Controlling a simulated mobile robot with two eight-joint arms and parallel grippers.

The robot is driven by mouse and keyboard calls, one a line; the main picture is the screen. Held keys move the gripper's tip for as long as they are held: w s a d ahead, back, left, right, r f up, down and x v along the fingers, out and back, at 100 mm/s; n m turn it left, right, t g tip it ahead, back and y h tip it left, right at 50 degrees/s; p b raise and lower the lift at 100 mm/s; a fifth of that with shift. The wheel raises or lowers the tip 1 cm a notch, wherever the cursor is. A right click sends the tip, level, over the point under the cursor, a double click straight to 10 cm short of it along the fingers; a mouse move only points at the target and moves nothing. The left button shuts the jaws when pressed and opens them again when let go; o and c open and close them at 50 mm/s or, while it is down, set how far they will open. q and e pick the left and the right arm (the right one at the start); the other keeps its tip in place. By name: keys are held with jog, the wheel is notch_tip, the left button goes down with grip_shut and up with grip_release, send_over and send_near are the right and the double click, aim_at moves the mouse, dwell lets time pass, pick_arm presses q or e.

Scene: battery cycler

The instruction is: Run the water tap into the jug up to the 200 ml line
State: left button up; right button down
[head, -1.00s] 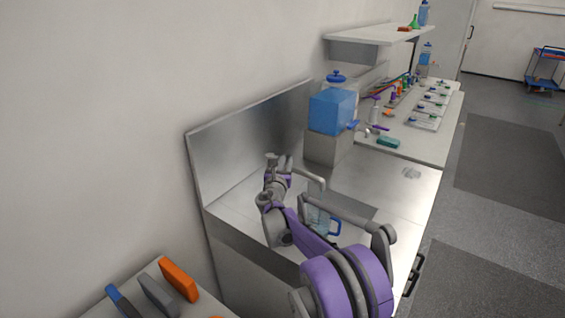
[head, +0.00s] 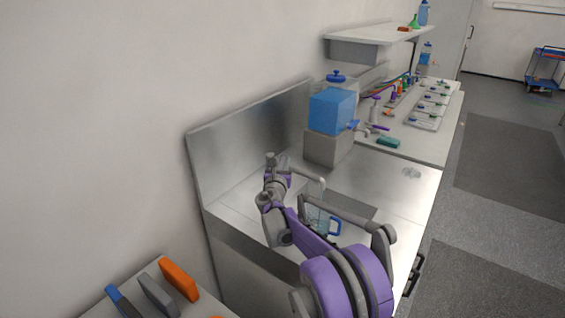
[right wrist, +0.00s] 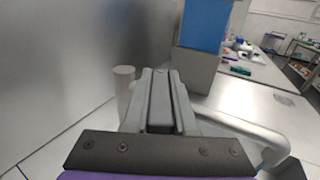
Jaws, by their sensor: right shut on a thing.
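The grey water tap spout (head: 310,177) reaches out to the right over the sink area, and it also shows bent at the right in the right wrist view (right wrist: 270,140). The clear jug (head: 321,220) with a blue handle (head: 335,227) stands below the spout, partly hidden by my right arm. Its water level and 200 ml line are too small to read. My right gripper (head: 283,172), also in the right wrist view (right wrist: 160,78), is shut at the tap, apparently on its lever, which its fingers mostly hide. My left gripper is out of view.
A blue-filled water tank (head: 332,111) stands on a grey block (head: 328,148) behind the sink. A steel splashback (head: 250,135) rises at the left. Bare steel counter (head: 385,180) lies to the right. An orange block (head: 179,280) stands on the near-left surface.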

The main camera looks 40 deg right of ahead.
dwell(0.7)
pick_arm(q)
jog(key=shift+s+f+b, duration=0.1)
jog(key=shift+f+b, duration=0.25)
pick_arm(e)
jog(key=shift+w+a+m+g+h, duration=0.2)
jog(key=shift+w+m+g+h, duration=0.05)
jog(key=shift+m+g+h, duration=0.75)
jog(key=shift+m+g, duration=0.1)
jog(key=shift+g, duration=0.2)
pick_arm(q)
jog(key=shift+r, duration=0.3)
pick_arm(e)
jog(key=m+g+h, duration=0.1)
jog(key=g, duration=0.1)
jog(key=m+g+h, duration=0.1)
jog(key=m+g, duration=0.1)
jog(key=g, duration=0.1)
jog(key=shift+w+a, duration=0.1)
jog(key=shift+w, duration=0.1)
jog(key=c, duration=0.7)
grip_release()
